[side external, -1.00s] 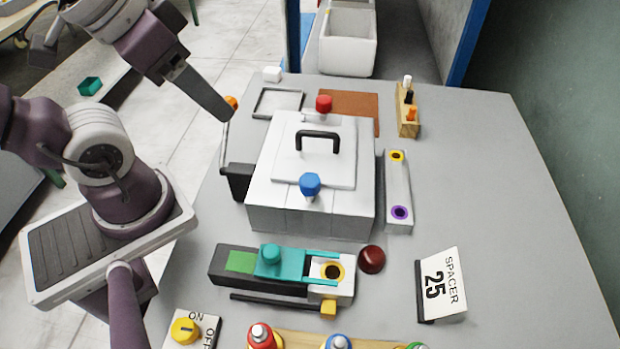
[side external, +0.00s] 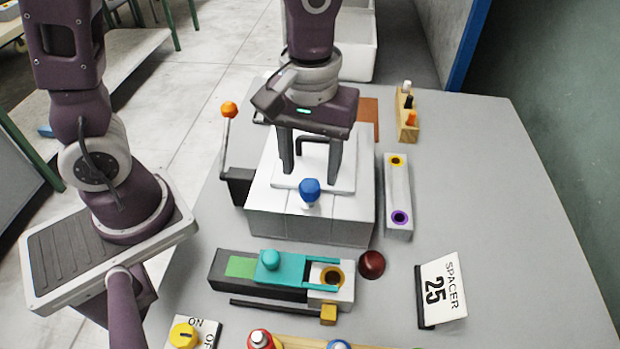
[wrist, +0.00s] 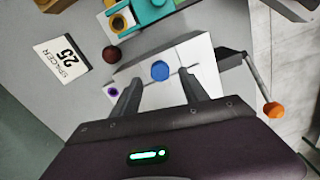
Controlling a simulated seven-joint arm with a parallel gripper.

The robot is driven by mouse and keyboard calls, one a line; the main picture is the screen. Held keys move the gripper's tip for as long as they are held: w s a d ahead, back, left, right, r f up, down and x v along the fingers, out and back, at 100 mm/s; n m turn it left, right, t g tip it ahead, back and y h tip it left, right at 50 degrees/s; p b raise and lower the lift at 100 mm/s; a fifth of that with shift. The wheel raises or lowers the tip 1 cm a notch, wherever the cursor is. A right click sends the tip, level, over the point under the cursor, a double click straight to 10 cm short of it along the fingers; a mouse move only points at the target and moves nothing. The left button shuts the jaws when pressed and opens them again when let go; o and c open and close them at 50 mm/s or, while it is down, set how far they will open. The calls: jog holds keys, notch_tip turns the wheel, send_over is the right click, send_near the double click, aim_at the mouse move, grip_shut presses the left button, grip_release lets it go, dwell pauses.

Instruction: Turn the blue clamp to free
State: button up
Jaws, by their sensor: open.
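The blue clamp (side external: 309,189) is a blue knob on the near edge of the white press box (side external: 280,215). It also shows in the wrist view (wrist: 160,71), just beyond my fingertips and between their lines. My gripper (side external: 310,190) points down over the box lid, its two fingers apart and empty. In the side view the fingers stand either side of the black lid handle (side external: 304,143), behind the blue clamp. In the wrist view my gripper (wrist: 158,85) does not touch the clamp. The red clamp at the box's far edge is hidden behind my gripper.
An orange-tipped lever (side external: 229,110) stands left of the box. A strip with yellow and purple holes (side external: 398,180) lies right of it. In front are a teal slide fixture (side external: 280,267), a dark red ball (side external: 372,264) and a spacer 25 sign (side external: 443,288). The table's right side is clear.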

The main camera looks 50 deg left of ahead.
aim_at(312, 184)
notch_tip(312, 184, down, 4)
jog(key=shift+f, duration=0.1)
grip_shut()
jog(key=shift+m, duration=0.4)
jog(key=m, duration=0.3)
jog(key=shift+m, duration=0.4)
jog(key=m, duration=0.4)
jog(key=shift+m, duration=0.3)
jog(key=m, duration=0.8)
jog(key=shift+d+m, duration=0.1)
jog(key=shift+m, duration=0.4)
